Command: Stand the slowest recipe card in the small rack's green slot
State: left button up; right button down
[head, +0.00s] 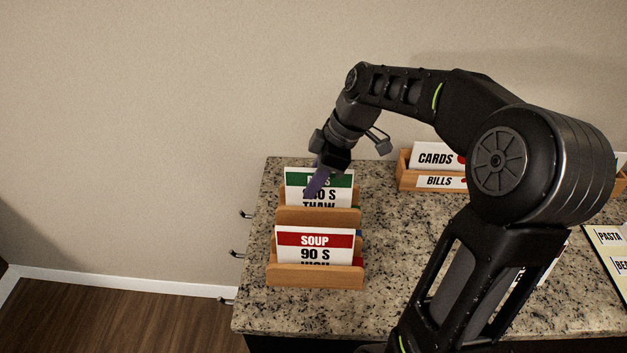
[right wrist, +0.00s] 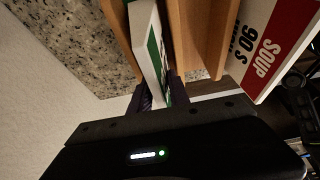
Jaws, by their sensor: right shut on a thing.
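A wooden small rack (head: 315,275) stands at the left end of the granite counter. A white card with a green band (head: 345,180) stands in its rear slot. Its lower line reads "THAW"; its title and the start of its number are partly hidden by my gripper. My right gripper (head: 318,183) comes down from above and is shut on this card; in the right wrist view the green-banded card (right wrist: 151,50) is between the fingers, beside the wooden rack wall. A red-banded card (head: 315,241), "SOUP 90 S", stands in the front slot. My left gripper is not in view.
A wooden holder (head: 405,178) with labels "CARDS" and "BILLS" stands at the back right. A cream board (head: 610,262) with "PASTA" lies at the right edge. Hooks (head: 238,254) stick out from the counter's left edge. Bare granite lies between rack and holder.

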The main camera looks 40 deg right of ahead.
jog(key=c, duration=1.1)
grip_release()
jog(key=shift+c, duration=0.2)
jog(key=shift+r, duration=0.1)
jog(key=shift+r+p, duration=2.25)
jog(key=shift+r, duration=1.2)
